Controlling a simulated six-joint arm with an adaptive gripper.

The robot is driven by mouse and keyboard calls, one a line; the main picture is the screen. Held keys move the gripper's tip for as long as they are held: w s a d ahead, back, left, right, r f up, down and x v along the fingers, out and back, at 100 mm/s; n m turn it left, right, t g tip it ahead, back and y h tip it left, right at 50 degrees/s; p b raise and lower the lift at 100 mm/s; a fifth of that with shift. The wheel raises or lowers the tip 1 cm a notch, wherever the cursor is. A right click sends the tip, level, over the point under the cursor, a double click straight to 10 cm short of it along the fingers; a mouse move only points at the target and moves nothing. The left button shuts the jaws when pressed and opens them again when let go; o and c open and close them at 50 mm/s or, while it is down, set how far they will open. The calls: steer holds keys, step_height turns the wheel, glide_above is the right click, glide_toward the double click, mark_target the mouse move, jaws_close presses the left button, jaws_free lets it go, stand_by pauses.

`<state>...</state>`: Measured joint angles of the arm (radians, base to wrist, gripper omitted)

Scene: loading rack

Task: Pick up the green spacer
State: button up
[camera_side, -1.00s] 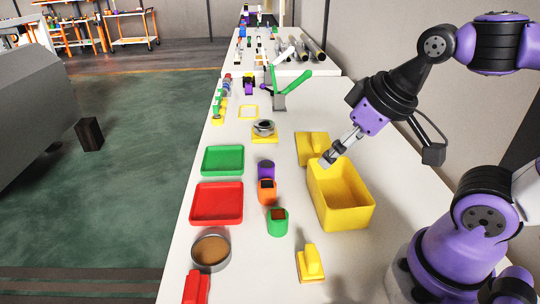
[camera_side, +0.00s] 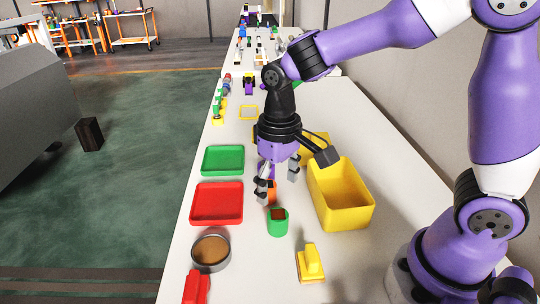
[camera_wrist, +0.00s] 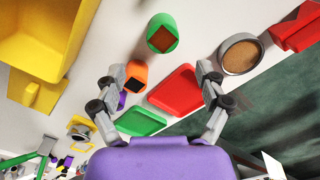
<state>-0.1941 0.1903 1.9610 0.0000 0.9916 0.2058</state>
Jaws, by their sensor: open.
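The green spacer (camera_side: 277,224), a short green cylinder with a dark brownish square on its top, stands upright on the white table in the side view. In the wrist view the green spacer (camera_wrist: 162,33) is beyond the fingertips, near the top middle. My gripper (camera_side: 278,186) is open and empty, pointing down, just behind the green spacer and apart from it. The orange spacer (camera_side: 271,195) shows partly behind and between the fingers; it also appears in the wrist view (camera_wrist: 136,72) near the left finger. The purple spacer is mostly hidden by my gripper.
A yellow bin (camera_side: 345,208) stands right of the spacers. A red tray (camera_side: 217,203) and a green tray (camera_side: 223,160) lie to the left. A round tin (camera_side: 210,250) and a yellow block (camera_side: 311,263) sit nearer the front, with bare table between them.

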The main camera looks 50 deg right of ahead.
mark_target(278, 214)
steer(key=f, duration=0.8)
steer(key=shift+s+a, duration=0.2)
jaws_close()
